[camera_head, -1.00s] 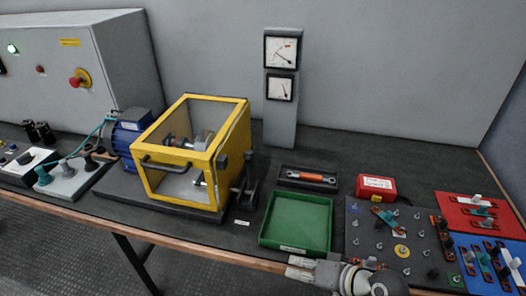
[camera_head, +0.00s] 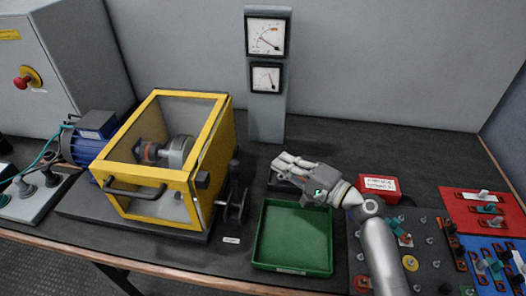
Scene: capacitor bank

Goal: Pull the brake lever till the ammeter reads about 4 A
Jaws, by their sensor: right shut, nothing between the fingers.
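The brake lever (camera_head: 235,180) is a dark upright handle on the right side of the yellow-framed guard box (camera_head: 160,203), above a small black wheel-like part. Two dial meters stand on a grey post: an upper one (camera_head: 267,37) and a lower one (camera_head: 266,79). I cannot tell which is the ammeter, and their scales are too small to read. My right gripper (camera_head: 283,160) is shut and empty, right of the lever and apart from it, over the small dark tray behind the green tray. The left gripper is not in view.
The green tray (camera_head: 293,268) lies in front of my right gripper. A red box (camera_head: 378,186) and a dark terminal board (camera_head: 430,240) are at the right. A blue motor (camera_head: 86,150) and a grey cabinet (camera_head: 62,60) are at the left.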

